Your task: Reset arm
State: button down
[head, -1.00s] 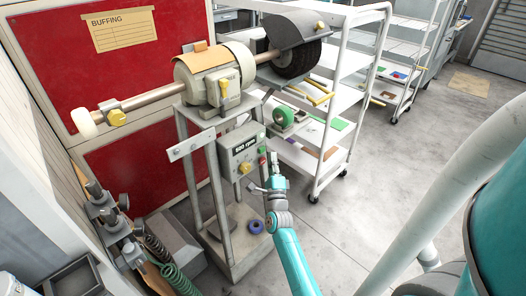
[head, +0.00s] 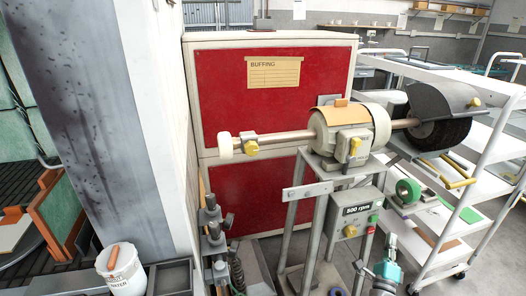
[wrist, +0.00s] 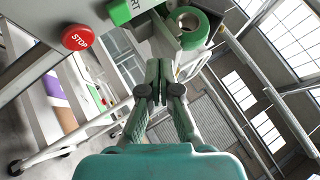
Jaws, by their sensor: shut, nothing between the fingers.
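My gripper (head: 390,243) is at the lower right of the head view, beside the grey control box (head: 351,221) of the buffing machine. In the wrist view my gripper (wrist: 160,84) is shut and empty, with its fingers together. A red STOP button (wrist: 76,37) and a green START button (wrist: 119,12) show at the upper left of the wrist view, apart from the fingers. The buffing machine's motor (head: 345,130) stands on a grey frame, with a white buff (head: 225,144) on its left shaft end and a dark wheel (head: 445,132) on the right. The display reads 500 rpm.
A red cabinet (head: 225,95) stands behind the machine. A white shelf cart (head: 490,185) is at the right, close to my arm. A green tape roll (head: 408,190) sits near the control box. A white bucket (head: 122,270) stands at the lower left.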

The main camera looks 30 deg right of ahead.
jog(key=s+a+f+n+t+y, duration=0.1)
jog(key=s+a+f+n+y, duration=0.3)
jog(key=a, duration=0.5)
jog(key=s+a+f+n+t+y, duration=0.1)
jog(key=s+a+n+y, duration=0.1)
jog(key=a+n, duration=0.5)
jog(key=s+a+f+n+t+y, duration=0.1)
jog(key=s+a+f+n+y, duration=0.15)
jog(key=a, duration=0.85)
jog(key=s+a+r+n+g+y, duration=0.1)
jog(key=s+a+r+n+y, duration=0.2)
jog(key=s+a+n+y, duration=0.2)
jog(key=s+a+r+n+g+y, duration=0.1)
jog(key=s+a+r+n+y, duration=0.3)
jog(key=s+a+n, duration=0.8)
jog(key=s+n+y, duration=0.1)
jog(key=s+n, duration=0.1)
jog(key=s, duration=0.1)
jog(key=shift+r, duration=0.2)
